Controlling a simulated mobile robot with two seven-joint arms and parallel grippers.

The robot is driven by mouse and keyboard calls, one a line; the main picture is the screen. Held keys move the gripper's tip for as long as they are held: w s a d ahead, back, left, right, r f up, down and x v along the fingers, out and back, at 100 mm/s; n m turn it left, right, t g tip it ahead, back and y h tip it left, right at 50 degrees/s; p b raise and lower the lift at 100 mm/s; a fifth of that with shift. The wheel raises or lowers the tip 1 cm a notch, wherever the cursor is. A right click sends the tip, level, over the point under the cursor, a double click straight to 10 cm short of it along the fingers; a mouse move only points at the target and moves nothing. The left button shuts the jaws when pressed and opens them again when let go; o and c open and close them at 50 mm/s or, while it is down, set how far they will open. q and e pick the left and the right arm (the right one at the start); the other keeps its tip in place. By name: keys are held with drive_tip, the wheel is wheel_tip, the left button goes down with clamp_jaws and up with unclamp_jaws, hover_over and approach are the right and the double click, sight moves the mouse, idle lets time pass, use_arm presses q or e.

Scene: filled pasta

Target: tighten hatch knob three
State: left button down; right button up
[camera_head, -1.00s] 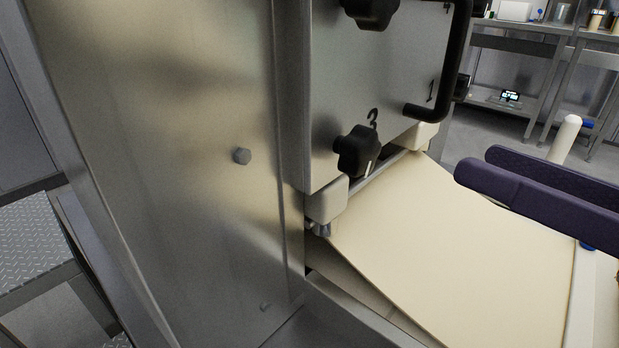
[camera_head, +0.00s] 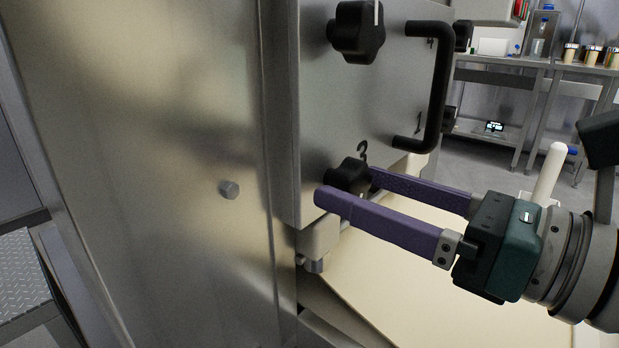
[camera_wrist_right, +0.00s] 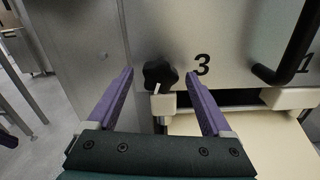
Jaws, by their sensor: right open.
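Hatch knob three (camera_head: 346,175) is a black lobed knob low on the steel hatch (camera_head: 385,100), beside a printed 3. It also shows in the right wrist view (camera_wrist_right: 158,74), with a pale mark at its lower side. My right gripper (camera_head: 350,187) is open, with purple fingers pointing at the knob. In the right wrist view the knob appears between the fingertips (camera_wrist_right: 159,77), with gaps on both sides. I cannot tell how far the tips reach around it; no contact shows. The near finger hides the knob's lower part in the head view. My left gripper is not in view.
Another black knob (camera_head: 357,30) sits above on the hatch. A black bar handle (camera_head: 440,90) stands out to the right, near a printed 1. A cream sheet surface (camera_head: 400,290) slopes below the hatch. Shelves with jars (camera_head: 590,55) stand behind.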

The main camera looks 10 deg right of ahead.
drive_tip(key=shift+w+a, duration=0.15)
clamp_jaws()
idle(0.7)
